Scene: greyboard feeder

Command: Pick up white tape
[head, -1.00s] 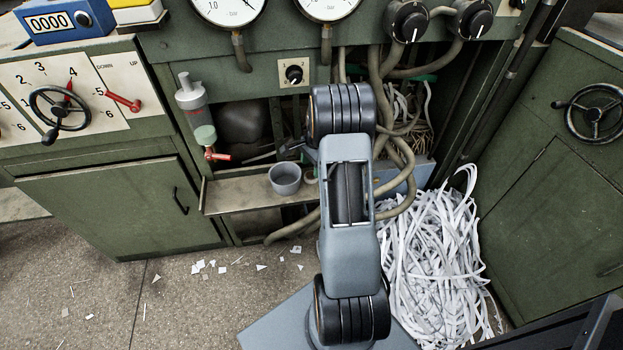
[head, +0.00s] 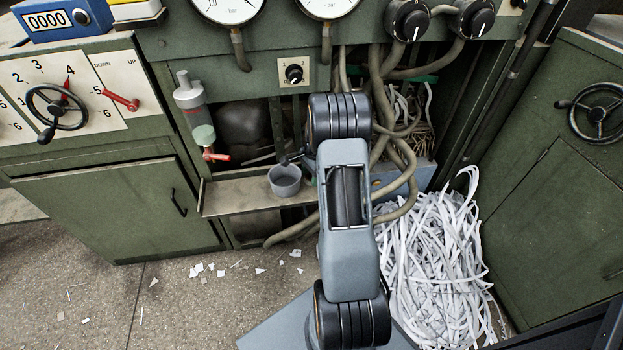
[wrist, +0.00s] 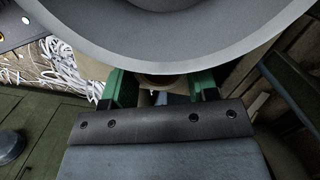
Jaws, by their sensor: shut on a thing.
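My gripper (wrist: 157,88) shows in the wrist view with its two green fingers apart on either side of a small tan, curved thing (wrist: 158,81). I take this to be the white tape held between them; most of it is hidden. A large grey curved rim fills the top of the wrist view and covers the fingertips. In the head view my arm hides most of the gripper, which is near the shelf, just right of the grey cup (head: 285,181).
The cup stands on a narrow metal shelf (head: 235,197) below the gauges. A red-handled valve (head: 213,155) is to its left. Thick hoses (head: 403,170) hang to the right. Shredded white paper strips (head: 435,260) heap on the floor at right, with paper scraps at left.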

